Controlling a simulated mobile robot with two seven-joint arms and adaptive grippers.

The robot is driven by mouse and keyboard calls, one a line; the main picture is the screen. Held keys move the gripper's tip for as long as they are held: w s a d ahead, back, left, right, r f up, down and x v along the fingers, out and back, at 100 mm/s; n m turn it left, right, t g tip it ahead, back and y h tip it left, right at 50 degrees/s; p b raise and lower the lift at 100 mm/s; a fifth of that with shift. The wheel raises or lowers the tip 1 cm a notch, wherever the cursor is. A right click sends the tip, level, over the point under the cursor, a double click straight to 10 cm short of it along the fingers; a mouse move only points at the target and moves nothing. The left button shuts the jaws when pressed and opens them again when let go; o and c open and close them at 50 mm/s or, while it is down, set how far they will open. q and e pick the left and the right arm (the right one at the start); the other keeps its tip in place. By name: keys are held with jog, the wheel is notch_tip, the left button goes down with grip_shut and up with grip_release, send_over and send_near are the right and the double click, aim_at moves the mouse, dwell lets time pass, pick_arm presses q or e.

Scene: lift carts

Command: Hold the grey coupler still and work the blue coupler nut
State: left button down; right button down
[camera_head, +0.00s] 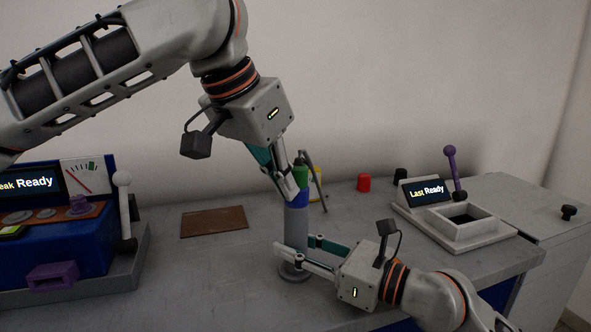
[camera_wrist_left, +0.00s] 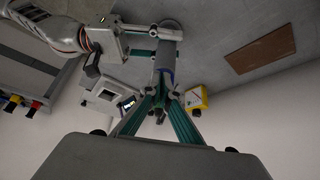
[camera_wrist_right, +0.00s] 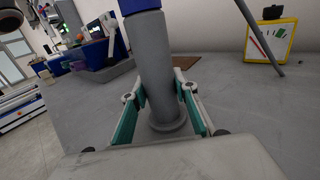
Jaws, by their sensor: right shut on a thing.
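The grey coupler (camera_head: 296,226) stands upright on a round foot on the grey table; it also shows in the right wrist view (camera_wrist_right: 156,60). The blue coupler nut (camera_head: 298,200) sits above the grey part, with a green piece (camera_head: 300,173) on top. My right gripper (camera_head: 290,252) is shut on the grey coupler low down, one finger on each side. My left gripper (camera_head: 295,188) comes down from above with its fingers at the green piece and blue nut. In the left wrist view its fingertips (camera_wrist_left: 166,94) meet the top of the stack; whether they press on it is unclear.
A blue console (camera_head: 65,235) with levers stands at left, beside a brown mat (camera_head: 214,221). A red cap (camera_head: 364,183) and a white station (camera_head: 460,222) are at right.

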pick_arm(q)
jog(key=shift+s+f, duration=0.3)
jog(key=shift+s, duration=0.05)
dwell(0.3)
jog(key=shift+a+r, duration=0.1)
jog(key=shift+r, duration=0.05)
notch_tip(320, 180, up, 6)
dwell(0.4)
jog(key=shift+a, duration=0.1)
notch_tip(320, 180, down, 6)
jog(key=w+a, duration=0.1)
jog(key=a, duration=0.1)
jog(key=shift+w, duration=0.3)
dwell(0.5)
jog(key=shift+w+d, duration=0.25)
jog(key=shift+d, duration=0.25)
dwell(1.3)
